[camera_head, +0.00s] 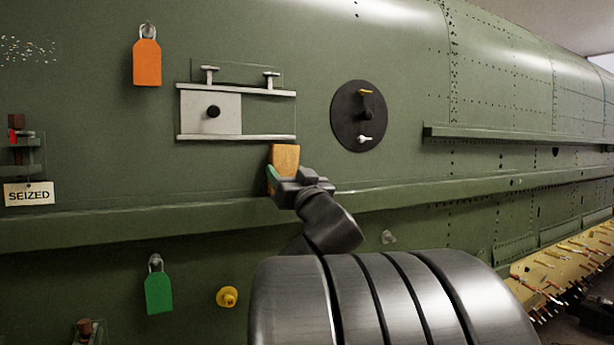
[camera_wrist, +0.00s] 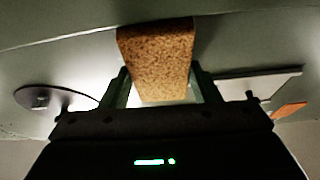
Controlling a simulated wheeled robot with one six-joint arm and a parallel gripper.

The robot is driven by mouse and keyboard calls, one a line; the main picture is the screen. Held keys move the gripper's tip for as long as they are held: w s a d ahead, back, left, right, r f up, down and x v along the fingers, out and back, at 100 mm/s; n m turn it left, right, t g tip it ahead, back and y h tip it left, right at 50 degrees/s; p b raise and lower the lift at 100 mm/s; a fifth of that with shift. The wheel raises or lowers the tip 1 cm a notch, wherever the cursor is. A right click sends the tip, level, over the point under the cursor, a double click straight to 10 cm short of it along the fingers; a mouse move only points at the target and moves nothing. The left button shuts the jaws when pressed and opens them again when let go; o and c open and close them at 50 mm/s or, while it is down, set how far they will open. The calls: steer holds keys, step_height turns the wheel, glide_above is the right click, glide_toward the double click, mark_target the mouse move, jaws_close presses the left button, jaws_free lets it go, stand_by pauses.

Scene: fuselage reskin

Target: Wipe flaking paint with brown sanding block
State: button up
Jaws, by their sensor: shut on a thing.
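The brown sanding block (camera_head: 285,158) is held by my gripper (camera_head: 279,180) in front of the green fuselage, just below the sliding-plate fixture. In the wrist view the block (camera_wrist: 156,62) sits between the two fingers of my gripper (camera_wrist: 159,88), its far end at or close to the green skin; I cannot tell if it touches. A patch of pale flaking paint (camera_head: 27,48) shows at the upper left of the fuselage, well apart from the block.
A fixture with a white plate (camera_head: 228,112), a black disc (camera_head: 360,116) with knobs, an orange tag (camera_head: 147,63), a green tag (camera_head: 158,292) and a yellow knob (camera_head: 227,297) stand out from the skin. A long ledge (camera_head: 130,224) runs below. A SEIZED label (camera_head: 29,194) hangs left.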

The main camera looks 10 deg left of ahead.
steer(key=shift+w+a, duration=0.35)
steer(key=shift+w, duration=0.15)
steer(key=shift+w+d+r+h+p, duration=0.1)
steer(key=shift+w+d+h+p, duration=0.05)
steer(key=shift+w+d+p, duration=0.3)
steer(key=shift+w+d+h+p, duration=0.15)
steer(key=shift+w+d+p, duration=0.1)
steer(key=shift+d+p, duration=0.3)
steer(key=shift+w+d+p, duration=0.5)
steer(key=shift+w+d, duration=0.2)
steer(key=shift+d, duration=0.35)
steer(key=shift+w+d+p, duration=0.5)
steer(key=shift+w+d, duration=0.2)
steer(key=shift+d, duration=0.3)
steer(key=shift+s+a+b, duration=0.6)
steer(key=shift+s+a, duration=0.1)
steer(key=shift+a, duration=0.35)
steer(key=shift+s+a+b, duration=0.65)
steer(key=shift+s+a, duration=0.05)
steer(key=shift+a, duration=0.3)
steer(key=shift+s+a+b, duration=0.6)
steer(key=shift+s+a, duration=0.1)
steer(key=shift+a, duration=0.35)
steer(key=shift+s+d, duration=0.1)
